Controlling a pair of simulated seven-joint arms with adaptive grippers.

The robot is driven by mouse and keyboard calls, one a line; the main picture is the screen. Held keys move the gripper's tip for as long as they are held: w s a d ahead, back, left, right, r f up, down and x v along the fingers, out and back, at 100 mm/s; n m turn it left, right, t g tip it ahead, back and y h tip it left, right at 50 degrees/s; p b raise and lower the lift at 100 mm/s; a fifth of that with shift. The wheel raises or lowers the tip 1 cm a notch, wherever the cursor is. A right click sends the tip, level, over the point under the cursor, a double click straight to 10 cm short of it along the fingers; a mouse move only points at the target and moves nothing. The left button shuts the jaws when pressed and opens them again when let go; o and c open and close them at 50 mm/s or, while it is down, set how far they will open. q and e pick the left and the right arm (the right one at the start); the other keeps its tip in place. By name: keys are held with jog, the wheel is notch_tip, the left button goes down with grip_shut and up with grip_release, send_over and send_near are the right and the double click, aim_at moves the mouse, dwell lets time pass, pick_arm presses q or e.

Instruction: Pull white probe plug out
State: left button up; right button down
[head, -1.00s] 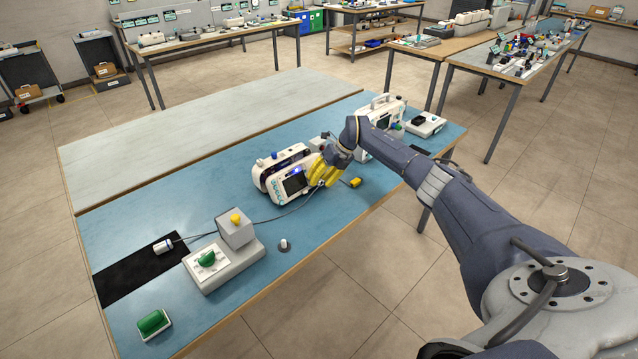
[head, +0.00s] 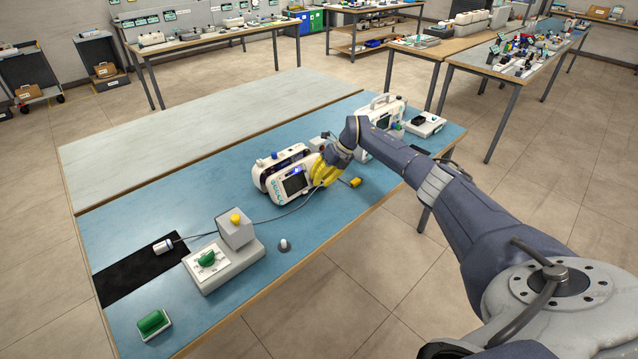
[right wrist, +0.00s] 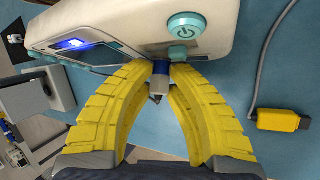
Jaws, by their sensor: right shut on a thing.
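The white monitor (head: 291,184) stands near the middle of the blue bench mat, its lit screen facing the front. My right gripper (head: 317,184) is at its right side. A grey cable (head: 270,218) runs left from the monitor's side. My left gripper is not in view.
A yellow plug (head: 355,182) lies right of the gripper. A second white monitor (head: 382,117) stands behind my right arm.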

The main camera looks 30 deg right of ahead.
jog(key=shift+s, duration=0.25)
jog(key=shift+s+d+r, duration=0.15)
jog(key=shift+s+r, duration=0.2)
jog(key=shift+s, duration=0.35)
jog(key=shift+s+d+r, duration=0.1)
jog(key=shift+s+r, duration=0.3)
jog(key=shift+s, duration=0.3)
jog(key=shift+s+d+r, duration=0.15)
jog(key=shift+s+r, duration=0.2)
jog(key=shift+s, duration=0.35)
jog(key=shift+a, duration=0.1)
jog(key=a+r+n+t+h, duration=0.1)
jog(key=a+r, duration=0.2)
jog(key=a, duration=0.7)
jog(key=a+r+n+t+h, duration=0.1)
jog(key=a+r+t, duration=0.1)
jog(key=a, duration=0.9)
jog(key=w+a+r+n+t+h, duration=0.1)
jog(key=a+r, duration=0.3)
jog(key=a, duration=0.7)
jog(key=shift+r+n+t, duration=0.1)
jog(key=shift+n+t, duration=0.2)
jog(key=shift+t, duration=0.3)
